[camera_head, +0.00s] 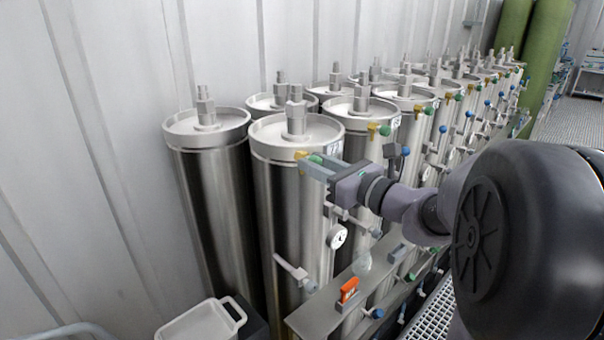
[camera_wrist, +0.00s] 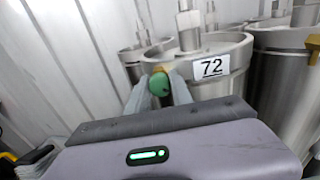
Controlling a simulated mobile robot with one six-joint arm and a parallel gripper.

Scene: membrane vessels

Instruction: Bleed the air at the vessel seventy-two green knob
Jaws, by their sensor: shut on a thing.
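The steel vessel (camera_head: 275,200) stands nearest in the front row in the head view. In the wrist view the vessel (camera_wrist: 240,60) carries a white label (camera_wrist: 211,67) reading 72 near its top rim. The green knob (camera_wrist: 159,84) sits just left of the label, on a yellow brass fitting. My gripper (camera_wrist: 158,88) is shut on the green knob, with one grey finger on each side of it. In the head view my gripper (camera_head: 318,166) reaches the knob from the right at the vessel's upper side, and the fingers hide most of the fitting.
More steel vessels stand in rows behind, with green and blue knobs (camera_head: 385,130). A pressure gauge (camera_head: 337,237) and an orange-handled valve (camera_head: 349,290) lie below my arm. A white bin (camera_head: 200,325) stands at the lower left. Grating floor (camera_head: 430,318) is open at the right.

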